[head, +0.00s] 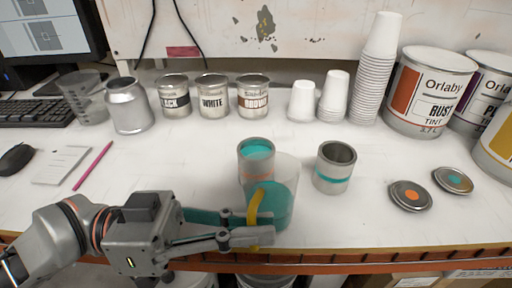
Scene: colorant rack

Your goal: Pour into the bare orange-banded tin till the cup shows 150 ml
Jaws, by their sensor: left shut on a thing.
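My left gripper (248,228) is shut on the yellow handle (256,208) of a clear measuring cup (287,172) at the front of the bench. The cup looks about upright and holds teal liquid (275,205); its marks are too small to read. A bare metal tin with an orange band (244,172) stands right behind the cup, partly hidden by it. Teal liquid shows inside this tin's mouth. I cannot tell whether cup and tin touch. A second bare tin with a teal band (333,170) stands to the right, its inside dark. My right gripper is out of view.
Two lids (410,196) (453,180), dotted orange and teal, lie at right. Behind stand labelled tins (212,97), a silver can (128,107), a clear beaker (84,98), white cup stacks (375,75) and large Orlaby tins (428,90). A pink pencil (92,166) lies left.

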